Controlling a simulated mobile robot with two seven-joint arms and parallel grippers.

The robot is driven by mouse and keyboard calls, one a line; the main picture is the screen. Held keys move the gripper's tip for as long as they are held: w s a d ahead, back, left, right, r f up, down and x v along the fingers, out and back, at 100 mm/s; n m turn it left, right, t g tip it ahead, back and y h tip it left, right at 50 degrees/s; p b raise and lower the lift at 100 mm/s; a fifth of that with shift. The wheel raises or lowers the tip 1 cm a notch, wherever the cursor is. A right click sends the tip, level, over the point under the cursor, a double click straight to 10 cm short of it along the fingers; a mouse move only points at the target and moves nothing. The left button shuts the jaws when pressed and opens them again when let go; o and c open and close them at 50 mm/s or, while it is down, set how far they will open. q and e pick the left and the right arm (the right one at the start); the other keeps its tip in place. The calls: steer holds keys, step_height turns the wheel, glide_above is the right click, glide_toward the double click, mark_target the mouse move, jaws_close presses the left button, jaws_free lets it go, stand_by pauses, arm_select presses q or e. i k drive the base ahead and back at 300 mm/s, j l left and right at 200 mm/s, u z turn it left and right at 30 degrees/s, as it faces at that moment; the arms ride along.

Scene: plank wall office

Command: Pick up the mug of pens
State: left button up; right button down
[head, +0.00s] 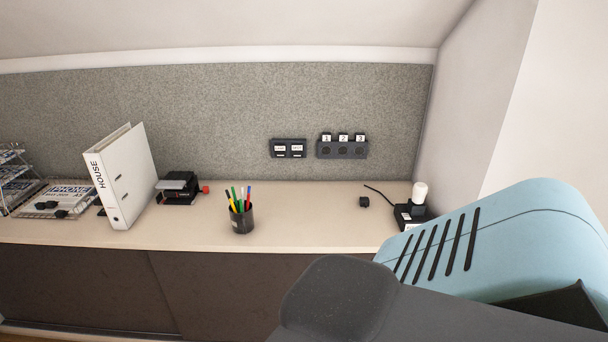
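The mug of pens (242,220) is a dark cup standing upright on the pale counter top, near the middle of the head view. Several pens (239,197) stick up out of it, with blue, green, yellow and red among their colours. Part of one of my arms fills the lower right of the view, grey and light blue, in front of the cabinet and the counter's right end. Neither gripper shows, and nothing is touching the mug.
A white binder (122,177) and a black device (177,188) stand left of the mug. The counter (310,215) is clear around the mug. Dark cabinet doors (210,290) are below.

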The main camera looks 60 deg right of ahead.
mark_target(241, 212)
steer(key=z, duration=1.7)
steer(key=i+j+z, duration=0.15)
steer(key=j+z, duration=0.15)
steer(key=z, duration=0.15)
steer(key=i+j+z, duration=0.15)
steer(key=j+z, duration=0.15)
steer(key=z, duration=0.15)
steer(key=i+j+z, duration=0.1)
steer(key=j+z, duration=0.25)
steer(key=j, duration=0.55)
steer(key=j+z, duration=0.1)
steer(key=j, duration=1.05)
steer(key=i+j, duration=0.1)
steer(key=j, duration=0.15)
steer(key=i, duration=0.2)
